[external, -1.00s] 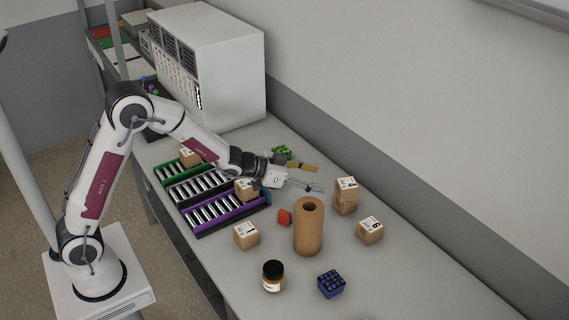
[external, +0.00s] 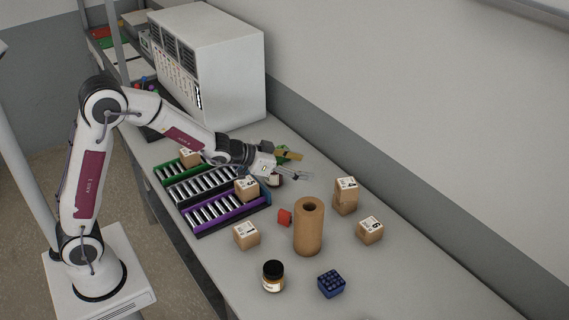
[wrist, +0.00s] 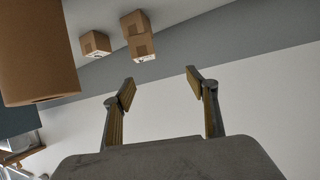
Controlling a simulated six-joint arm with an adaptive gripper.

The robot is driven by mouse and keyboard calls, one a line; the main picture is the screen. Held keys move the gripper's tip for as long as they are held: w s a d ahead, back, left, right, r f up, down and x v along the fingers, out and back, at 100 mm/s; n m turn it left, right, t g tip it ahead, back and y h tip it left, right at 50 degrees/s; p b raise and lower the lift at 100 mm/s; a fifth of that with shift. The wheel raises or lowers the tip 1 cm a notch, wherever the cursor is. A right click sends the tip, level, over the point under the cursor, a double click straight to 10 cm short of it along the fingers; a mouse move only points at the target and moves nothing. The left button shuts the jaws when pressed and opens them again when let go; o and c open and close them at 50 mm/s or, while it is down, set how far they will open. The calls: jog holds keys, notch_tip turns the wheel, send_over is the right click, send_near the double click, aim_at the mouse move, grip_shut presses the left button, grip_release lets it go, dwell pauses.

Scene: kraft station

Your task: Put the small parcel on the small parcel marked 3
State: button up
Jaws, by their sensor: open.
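Several small brown parcels with white labels are in the external view. One parcel (external: 346,185) sits on top of another parcel (external: 344,204) at the right. Single parcels stand beside them (external: 369,230) and at the front left (external: 246,235). One parcel (external: 246,189) is on the purple-edged roller rack and one (external: 189,157) on the green-edged rack. The label digits are too small to read surely, so I cannot tell which is 3. My gripper (external: 304,174) is open and empty, above the table and left of the stack. The stack also shows in the wrist view (wrist: 140,46).
A brown cardboard tube (external: 309,228) stands between the front-left parcel and the stack. The right front table is clear.

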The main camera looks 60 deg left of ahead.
jog(key=s+a+r+n+g+y, duration=0.15)
jog(key=s+a+r, duration=0.25)
jog(key=s, duration=0.5)
jog(key=s+a+r+n+g+y, duration=0.1)
jog(key=s+a+r+y, duration=0.15)
jog(key=s+a, duration=0.4)
jog(key=s+d+f+n+g, duration=0.1)
jog(key=s+g, duration=0.3)
jog(key=s, duration=2.3)
jog(key=shift+d+f+h, duration=0.25)
jog(key=shift+f+h, duration=0.05)
jog(key=shift+f, duration=0.25)
